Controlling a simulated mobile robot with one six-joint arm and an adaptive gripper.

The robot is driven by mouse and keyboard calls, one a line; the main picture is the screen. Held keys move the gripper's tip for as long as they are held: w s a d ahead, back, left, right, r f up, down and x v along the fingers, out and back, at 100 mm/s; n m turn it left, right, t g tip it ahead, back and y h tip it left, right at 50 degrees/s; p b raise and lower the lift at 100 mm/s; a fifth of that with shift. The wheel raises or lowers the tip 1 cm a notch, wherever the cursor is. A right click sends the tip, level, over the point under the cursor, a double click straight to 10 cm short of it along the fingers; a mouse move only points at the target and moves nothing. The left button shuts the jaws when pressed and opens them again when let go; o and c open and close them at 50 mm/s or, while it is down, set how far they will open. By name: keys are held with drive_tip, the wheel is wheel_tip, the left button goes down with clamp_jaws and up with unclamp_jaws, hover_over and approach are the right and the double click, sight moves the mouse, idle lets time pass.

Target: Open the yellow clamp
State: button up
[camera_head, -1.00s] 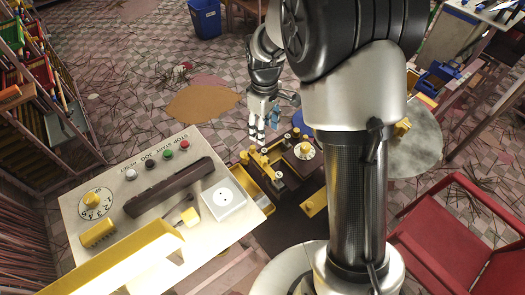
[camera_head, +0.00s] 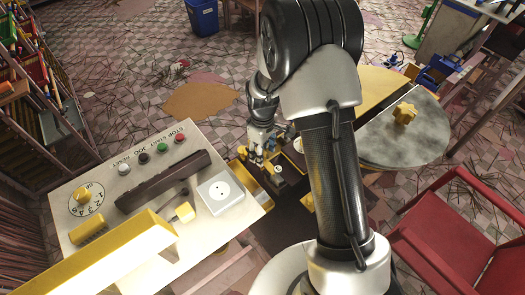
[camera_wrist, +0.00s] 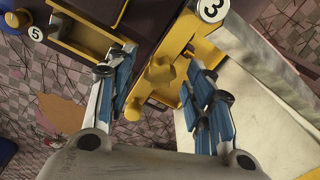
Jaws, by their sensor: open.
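A yellow clamp with a lobed knob (camera_wrist: 160,76) shows in the wrist view, on the dark and yellow extruder (camera_wrist: 140,25). My gripper (camera_wrist: 164,82) is open, with one blue-padded finger on each side of the yellow knob. I cannot tell whether either pad touches it. In the head view my gripper (camera_head: 263,150) points down over the extruder (camera_head: 286,183), and my arm and gripper hide most of the clamp area there.
A round grey table (camera_head: 385,140) with a yellow star knob (camera_head: 404,113) is at right. A red chair (camera_head: 455,225) stands front right.

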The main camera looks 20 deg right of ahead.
clamp_jaws()
idle(0.6)
